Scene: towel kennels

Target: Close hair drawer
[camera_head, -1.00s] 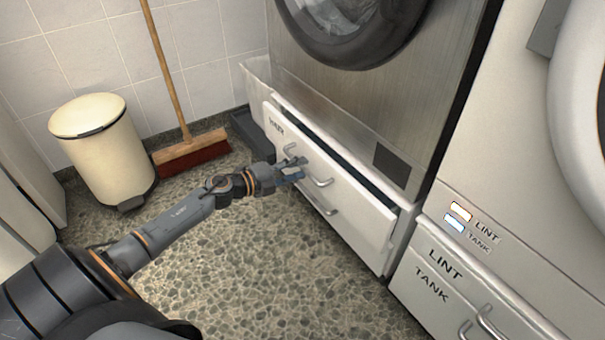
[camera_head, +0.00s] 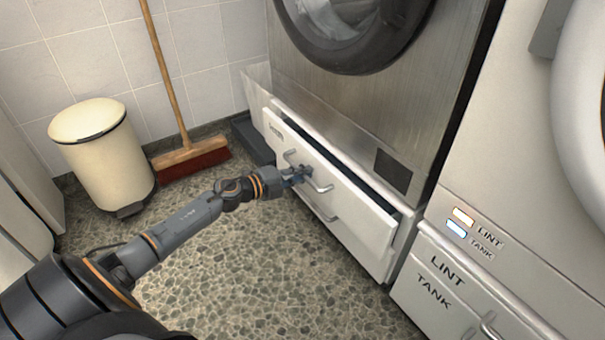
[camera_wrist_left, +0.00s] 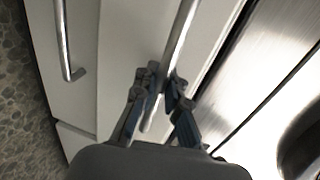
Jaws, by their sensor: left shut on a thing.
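The hair drawer (camera_head: 354,216) is the white drawer under the steel machine, with a HAIR label at its left end. It stands partly open, with a dark gap behind its front panel. Its metal handle (camera_head: 321,186) runs along the front and also shows in the left wrist view (camera_wrist_left: 181,35). My left gripper (camera_head: 303,174) is shut on this handle, with the bar between its fingers (camera_wrist_left: 163,92). The gripper hides part of the handle in the head view. My right gripper is not in view.
A lower handle (camera_head: 319,210) sits below the gripped one. A cream bin (camera_head: 105,160) and a broom (camera_head: 190,158) stand at the left wall. The LINT TANK drawer (camera_head: 450,290) is at the right. The speckled floor (camera_head: 270,270) before the drawer is clear.

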